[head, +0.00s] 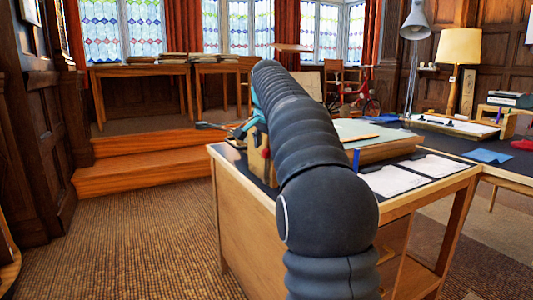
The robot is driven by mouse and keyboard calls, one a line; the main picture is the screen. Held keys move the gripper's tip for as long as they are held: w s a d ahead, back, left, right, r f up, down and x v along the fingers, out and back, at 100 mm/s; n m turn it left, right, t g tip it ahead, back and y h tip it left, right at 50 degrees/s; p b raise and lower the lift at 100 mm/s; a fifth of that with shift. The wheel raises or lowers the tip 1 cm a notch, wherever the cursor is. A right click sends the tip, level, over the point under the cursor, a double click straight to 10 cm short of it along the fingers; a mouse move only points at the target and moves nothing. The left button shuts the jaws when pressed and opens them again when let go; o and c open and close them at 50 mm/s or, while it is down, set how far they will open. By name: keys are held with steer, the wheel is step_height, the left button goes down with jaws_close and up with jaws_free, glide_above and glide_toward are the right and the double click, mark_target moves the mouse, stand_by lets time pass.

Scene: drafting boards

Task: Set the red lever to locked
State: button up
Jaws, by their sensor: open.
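A light wooden block (256,143) stands on the near desk's left end, partly behind my arm. A small red part (265,153) shows on its face and looks like the red lever. Its setting cannot be read at this size. My gripper (212,126) shows only in part, left of my dark arm, as a thin grey and teal shape by the block's upper left. It is open, with nothing seen in it. Whether it touches the block cannot be told. My arm hides the area just right of the block.
The near desk (228,160) carries a green drafting board (365,130), white papers (392,180) and a blue upright item (356,160). A lamp (460,50) and blue sheet (488,156) are on the right desk. Wooden steps (130,176) rise behind; carpet at left is clear.

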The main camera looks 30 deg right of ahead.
steer(key=shift+w+d+f, duration=0.15)
steer(key=shift+w+f, duration=0.2)
steer(key=shift+f, duration=0.25)
